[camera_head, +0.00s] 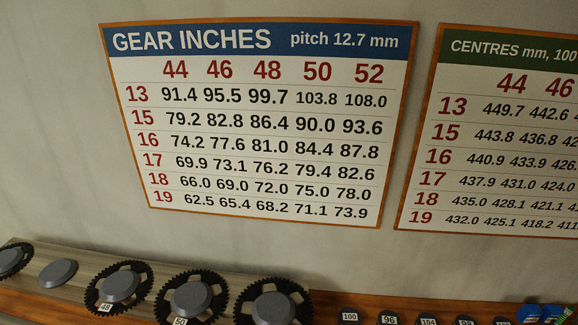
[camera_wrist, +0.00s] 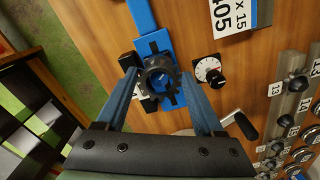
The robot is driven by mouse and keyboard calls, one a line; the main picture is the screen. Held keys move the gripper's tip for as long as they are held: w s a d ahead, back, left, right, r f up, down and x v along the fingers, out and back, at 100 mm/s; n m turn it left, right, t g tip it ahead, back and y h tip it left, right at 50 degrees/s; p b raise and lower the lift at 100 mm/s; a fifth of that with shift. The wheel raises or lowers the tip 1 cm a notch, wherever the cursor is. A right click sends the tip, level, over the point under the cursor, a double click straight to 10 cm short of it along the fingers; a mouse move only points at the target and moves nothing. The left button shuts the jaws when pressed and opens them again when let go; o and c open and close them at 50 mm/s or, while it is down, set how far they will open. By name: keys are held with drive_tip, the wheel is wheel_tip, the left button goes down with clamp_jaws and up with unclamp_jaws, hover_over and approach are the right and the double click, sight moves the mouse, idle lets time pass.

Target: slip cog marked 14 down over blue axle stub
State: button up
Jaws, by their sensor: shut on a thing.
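My gripper (camera_wrist: 158,78) shows in the wrist view, its two blue-grey fingers shut on a small dark toothed cog (camera_wrist: 160,68). The number on this cog cannot be read. Behind the cog is a blue fixture (camera_wrist: 155,42) on the wooden surface, with a blue bar running up from it. Blue also shows just below and beside the cog. The axle stub cannot be made out clearly, and I cannot tell whether the cog is around it or above it. The gripper is not in the head view.
In the wrist view, a dial with a black knob (camera_wrist: 210,72) and a crank handle (camera_wrist: 240,126) lie right of the fixture. The head view shows large chainrings (camera_head: 119,287) below a gear chart (camera_head: 262,120).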

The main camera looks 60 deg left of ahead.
drive_tip(key=shift+f, duration=0.5)
drive_tip(key=o, duration=1.4)
drive_tip(key=shift+c, duration=0.2)
wheel_tip(320, 180, up, 13)
drive_tip(key=b, duration=0.2)
